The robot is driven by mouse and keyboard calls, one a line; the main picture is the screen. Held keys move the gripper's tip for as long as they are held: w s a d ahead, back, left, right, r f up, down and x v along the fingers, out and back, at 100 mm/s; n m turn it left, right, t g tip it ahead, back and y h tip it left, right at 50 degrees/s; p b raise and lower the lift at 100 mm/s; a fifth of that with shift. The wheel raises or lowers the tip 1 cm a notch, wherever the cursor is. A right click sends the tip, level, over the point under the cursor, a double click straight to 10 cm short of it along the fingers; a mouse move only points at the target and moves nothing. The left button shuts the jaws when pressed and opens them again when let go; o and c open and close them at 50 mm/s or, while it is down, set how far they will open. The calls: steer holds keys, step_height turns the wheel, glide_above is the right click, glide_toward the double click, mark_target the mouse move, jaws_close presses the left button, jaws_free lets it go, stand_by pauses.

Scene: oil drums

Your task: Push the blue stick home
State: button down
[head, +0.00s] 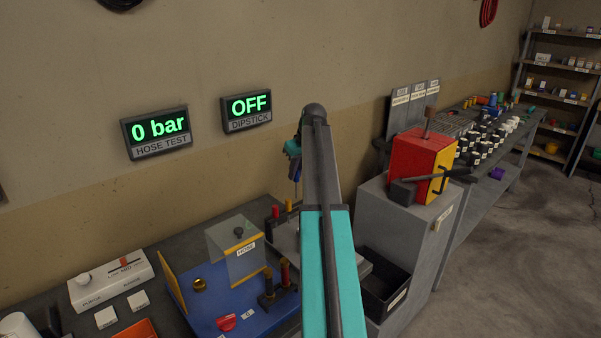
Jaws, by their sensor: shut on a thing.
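My gripper (293,160) hangs at the end of my arm, just left of the grey elbow link and above the back of the bench. It is shut on what looks like the blue stick (296,173), a small blue handle with a thin rod pointing down. The rod's lower end is apart from anything I can make out. Beneath it stand a red-topped stick (275,212) and a yellow-topped stick (288,205). My arm hides the area to their right, so the hole under the blue stick is not visible. The dipstick display (247,108) reads OFF.
The hose test display (157,131) reads 0 bar. A blue board (215,312) with a clear hose guard (237,255) lies in front. A red and yellow box (420,165) stands on a grey cabinet at right, beside a black bin (384,290).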

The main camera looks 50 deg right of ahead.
steer(key=w+a+n+y, duration=0.15)
steer(key=w+a, duration=0.45)
steer(key=a, duration=0.9)
steer(key=w+a+n, duration=0.3)
steer(key=w+a, duration=0.2)
steer(key=a, duration=1.1)
steer(key=s+a+f+m+b, duration=0.1)
steer(key=s+a+f, duration=0.1)
steer(key=a, duration=0.9)
steer(key=s+a+f+m, duration=0.1)
steer(key=s+a, duration=0.4)
steer(key=a, duration=0.6)
steer(key=shift+a+f+h+b, duration=0.35)
steer(key=shift+a+f, duration=0.05)
steer(key=shift+s, duration=0.1)
